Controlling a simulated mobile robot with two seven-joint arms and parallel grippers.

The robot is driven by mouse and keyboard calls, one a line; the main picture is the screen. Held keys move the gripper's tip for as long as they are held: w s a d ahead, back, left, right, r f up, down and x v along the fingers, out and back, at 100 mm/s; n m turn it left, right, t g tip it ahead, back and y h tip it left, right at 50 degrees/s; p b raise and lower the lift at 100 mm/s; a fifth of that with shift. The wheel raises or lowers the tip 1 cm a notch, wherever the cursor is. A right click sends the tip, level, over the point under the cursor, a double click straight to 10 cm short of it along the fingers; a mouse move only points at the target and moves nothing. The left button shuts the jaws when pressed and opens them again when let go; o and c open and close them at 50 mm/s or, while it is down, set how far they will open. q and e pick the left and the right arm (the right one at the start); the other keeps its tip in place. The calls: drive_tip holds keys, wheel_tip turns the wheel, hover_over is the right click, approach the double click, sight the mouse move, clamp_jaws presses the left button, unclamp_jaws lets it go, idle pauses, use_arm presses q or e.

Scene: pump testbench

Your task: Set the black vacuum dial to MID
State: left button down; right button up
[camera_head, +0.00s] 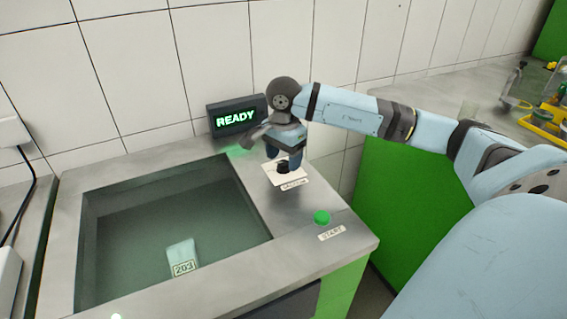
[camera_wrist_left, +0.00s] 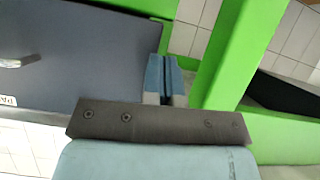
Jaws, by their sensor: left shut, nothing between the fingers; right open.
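The black vacuum dial (camera_head: 283,169) sits on a white plate (camera_head: 300,174) on the metal counter, with a label reading VACUUM in front. My right gripper (camera_head: 283,160) points down over the dial, open, with its blue fingertips to either side of the dial's top. I cannot tell whether the fingers touch it. The gripper hides the back of the plate, and the dial's setting is not readable. My left gripper (camera_wrist_left: 165,98) shows in the left wrist view, its fingers shut together and empty, away from the dial.
A display (camera_head: 237,118) reading READY stands behind the dial. A green START button (camera_head: 321,217) is at the front right. A sunken basin (camera_head: 130,215) holding a block marked 203 (camera_head: 182,256) lies to the left. A tiled wall closes the back.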

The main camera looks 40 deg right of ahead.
drive_tip(key=shift+f, duration=0.85)
drive_tip(key=shift+c, duration=0.5)
drive_tip(key=c, duration=0.8)
drive_tip(key=shift+m, duration=0.3)
drive_tip(key=m, duration=0.6)
drive_tip(key=shift+p, duration=0.3)
drive_tip(key=m+p, duration=0.1)
drive_tip(key=m, duration=0.6)
